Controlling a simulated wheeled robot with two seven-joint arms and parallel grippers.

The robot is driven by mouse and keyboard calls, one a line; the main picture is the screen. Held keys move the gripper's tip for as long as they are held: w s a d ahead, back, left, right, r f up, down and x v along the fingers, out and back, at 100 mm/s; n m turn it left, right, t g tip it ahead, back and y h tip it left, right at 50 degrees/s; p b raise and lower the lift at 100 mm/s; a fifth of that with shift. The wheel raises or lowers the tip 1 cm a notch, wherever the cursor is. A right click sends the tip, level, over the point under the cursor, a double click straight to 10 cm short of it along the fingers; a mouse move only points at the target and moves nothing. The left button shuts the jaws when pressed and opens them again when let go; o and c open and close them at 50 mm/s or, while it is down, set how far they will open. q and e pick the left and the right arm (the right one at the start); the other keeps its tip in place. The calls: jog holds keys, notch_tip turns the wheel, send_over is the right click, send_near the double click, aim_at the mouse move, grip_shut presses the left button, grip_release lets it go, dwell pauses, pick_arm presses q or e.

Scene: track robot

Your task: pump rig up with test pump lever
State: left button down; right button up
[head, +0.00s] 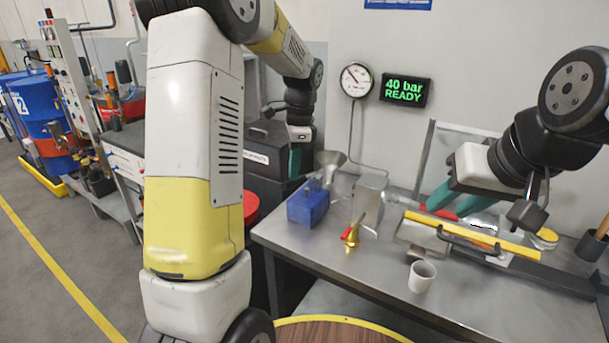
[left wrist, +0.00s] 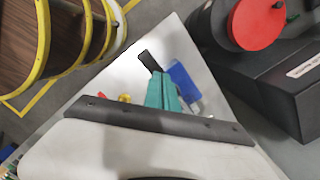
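A yellow bar (head: 475,236), which looks like the pump lever, lies over a grey metal pump body (head: 422,236) on the right of the bench. My right gripper (head: 455,205) is above the bar's left part, its teal fingers apart. A red piece shows beside the fingertips; I cannot tell whether they touch it. My left gripper (head: 294,162) is at the left end of the bench, near a blue block (head: 308,206). In the left wrist view its fingers (left wrist: 162,92) are close together with nothing seen between them. A round gauge (head: 356,80) hangs on the wall beside a display (head: 405,90) reading "40 bar READY".
A metal funnel (head: 330,160), an upright metal plate (head: 369,197) and a brass valve with a red handle (head: 351,234) stand on the bench (head: 330,258). A white cup (head: 422,276) stands near its front edge. A black case (head: 268,150) is at the left.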

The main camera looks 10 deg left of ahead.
dwell(0.3)
pick_arm(q)
jog(key=shift+f, duration=1.35)
jog(key=shift+d, duration=0.1)
jog(key=d, duration=0.1)
jog(key=w+d+r, duration=0.1)
jog(key=shift+d, duration=0.35)
jog(key=shift+r, duration=0.15)
notch_tip(320, 180, up, 8)
jog(key=shift+w+d+f, duration=0.2)
jog(key=shift+d, duration=0.25)
